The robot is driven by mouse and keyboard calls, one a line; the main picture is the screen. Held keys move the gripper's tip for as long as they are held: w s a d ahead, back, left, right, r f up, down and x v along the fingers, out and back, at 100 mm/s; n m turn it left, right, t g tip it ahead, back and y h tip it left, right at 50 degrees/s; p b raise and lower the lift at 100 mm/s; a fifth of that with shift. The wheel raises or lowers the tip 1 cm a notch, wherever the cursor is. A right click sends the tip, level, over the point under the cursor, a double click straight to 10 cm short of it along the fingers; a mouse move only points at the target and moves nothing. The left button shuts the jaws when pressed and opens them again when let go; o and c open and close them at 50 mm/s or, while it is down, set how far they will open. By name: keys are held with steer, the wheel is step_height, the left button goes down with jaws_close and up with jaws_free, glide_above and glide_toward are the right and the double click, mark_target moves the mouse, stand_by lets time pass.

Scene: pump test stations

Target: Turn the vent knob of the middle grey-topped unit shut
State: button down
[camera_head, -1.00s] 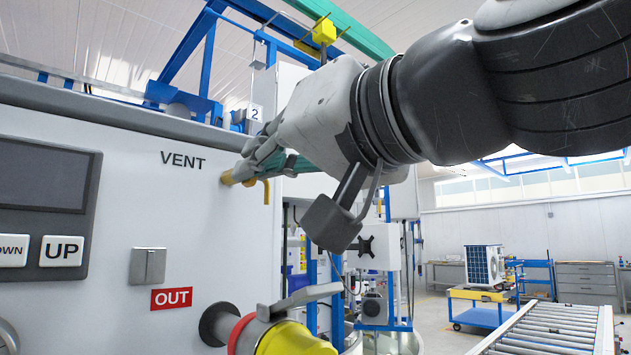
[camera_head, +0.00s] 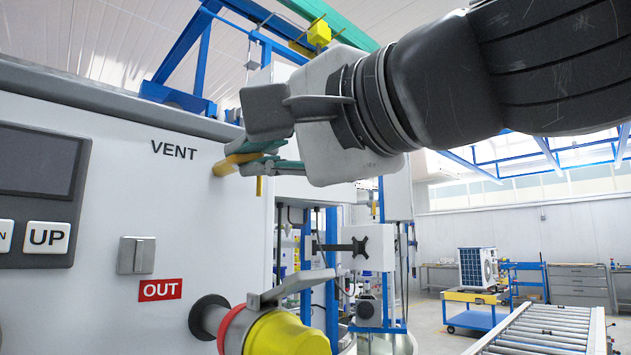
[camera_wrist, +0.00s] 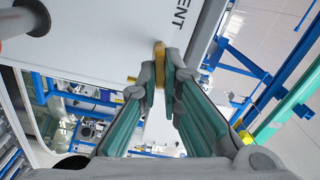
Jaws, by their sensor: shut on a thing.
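The grey-topped unit (camera_head: 110,215) fills the left of the head view, with a pale front panel and the word VENT printed on it. The yellow vent knob (camera_head: 232,163) sticks out just right of that word. My gripper (camera_head: 262,161) is at the knob, its fingers shut on it. In the wrist view the yellow knob (camera_wrist: 159,62) sits between the two teal-padded fingertips (camera_wrist: 161,80). The fingers hide part of the knob. I cannot read from these views whether the vent is shut.
Below the knob a yellow and red coupling with a grey lever (camera_head: 270,325) juts from the panel by the red OUT label (camera_head: 160,290). A roller conveyor (camera_head: 545,328) and a yellow-topped cart (camera_head: 470,297) stand at the right. Open floor lies between.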

steer(key=shift+f+m, duration=0.1)
steer(key=shift+m, duration=1.3)
steer(key=c, duration=1.8)
jaws_free()
steer(key=shift+o, duration=0.2)
steer(key=v, duration=1.2)
steer(key=shift+w+f, duration=0.1)
